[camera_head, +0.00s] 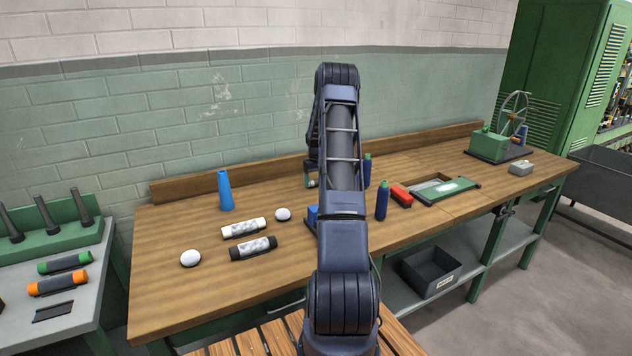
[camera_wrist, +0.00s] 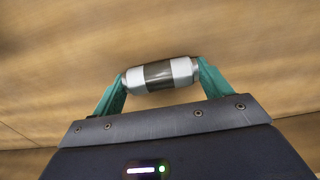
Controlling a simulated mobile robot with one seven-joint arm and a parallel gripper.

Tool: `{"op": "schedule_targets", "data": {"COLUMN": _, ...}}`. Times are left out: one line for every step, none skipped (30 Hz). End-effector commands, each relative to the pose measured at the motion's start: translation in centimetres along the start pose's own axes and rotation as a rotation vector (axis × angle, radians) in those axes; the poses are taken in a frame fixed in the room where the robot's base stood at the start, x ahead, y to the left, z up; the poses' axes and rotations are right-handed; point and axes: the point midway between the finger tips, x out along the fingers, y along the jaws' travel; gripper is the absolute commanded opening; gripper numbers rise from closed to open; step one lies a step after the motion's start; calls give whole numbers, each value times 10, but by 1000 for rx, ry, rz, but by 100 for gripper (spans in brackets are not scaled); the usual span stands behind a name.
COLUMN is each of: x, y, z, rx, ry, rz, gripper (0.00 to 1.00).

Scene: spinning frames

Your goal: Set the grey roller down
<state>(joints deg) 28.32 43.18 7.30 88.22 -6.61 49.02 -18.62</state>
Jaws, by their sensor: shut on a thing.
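The grey roller (camera_wrist: 182,70), silver-grey with a dark middle band, lies crosswise between the teal fingertips of my gripper (camera_wrist: 158,76) in the wrist view. The fingers are shut on its two ends. Wood grain of the workbench (camera_wrist: 60,50) fills the background behind it; I cannot tell whether the roller touches the wood or hangs above it. In the head view, my arm hides most of the gripper, and only a small teal and dark part shows left of the arm, near the back of the workbench (camera_head: 160,290).
On the bench's left lie a white-ended roller (camera_head: 244,228), a black-ended roller (camera_head: 254,248), two white balls (camera_head: 190,258) and a blue cone (camera_head: 225,190). The front left is clear.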

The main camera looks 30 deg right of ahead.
Motion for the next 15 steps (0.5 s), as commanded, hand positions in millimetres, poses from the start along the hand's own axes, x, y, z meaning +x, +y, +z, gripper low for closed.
{"op": "schedule_targets", "data": {"x": 0, "y": 0, "z": 0, "rx": 0, "ry": 0, "rz": 0, "gripper": 51}}
{"op": "schedule_targets", "data": {"x": 0, "y": 0, "z": 0, "rx": 0, "ry": 0, "rz": 0, "gripper": 51}}
{"op": "schedule_targets", "data": {"x": 0, "y": 0, "z": 0, "rx": 0, "ry": 0, "rz": 0, "gripper": 51}}
{"op": "schedule_targets", "data": {"x": 0, "y": 0, "z": 0, "rx": 0, "ry": 0, "rz": 0, "gripper": 51}}
{"op": "schedule_targets", "data": {"x": 0, "y": 0, "z": 0, "rx": 0, "ry": 0, "rz": 0, "gripper": 51}}
{"op": "schedule_targets", "data": {"x": 2, "y": 0, "z": 0, "rx": 0, "ry": 0, "rz": 0, "gripper": 51}}
{"op": "schedule_targets", "data": {"x": 2, "y": 0, "z": 0, "rx": 0, "ry": 0, "rz": 0, "gripper": 51}}
{"op": "schedule_targets", "data": {"x": 2, "y": 0, "z": 0, "rx": 0, "ry": 0, "rz": 0, "gripper": 81}}
{"op": "schedule_targets", "data": {"x": 2, "y": 0, "z": 0, "rx": 0, "ry": 0, "rz": 0, "gripper": 89}}
{"op": "schedule_targets", "data": {"x": 2, "y": 0, "z": 0, "rx": 0, "ry": 0, "rz": 0, "gripper": 95}}
{"op": "schedule_targets", "data": {"x": 2, "y": 0, "z": 0, "rx": 0, "ry": 0, "rz": 0, "gripper": 99}}
{"op": "schedule_targets", "data": {"x": 2, "y": 0, "z": 0, "rx": 0, "ry": 0, "rz": 0, "gripper": 99}}
{"op": "schedule_targets", "data": {"x": 2, "y": 0, "z": 0, "rx": 0, "ry": 0, "rz": 0, "gripper": 99}}
{"op": "schedule_targets", "data": {"x": 2, "y": 0, "z": 0, "rx": 0, "ry": 0, "rz": 0, "gripper": 99}}
{"op": "schedule_targets", "data": {"x": 2, "y": 0, "z": 0, "rx": 0, "ry": 0, "rz": 0, "gripper": 99}}
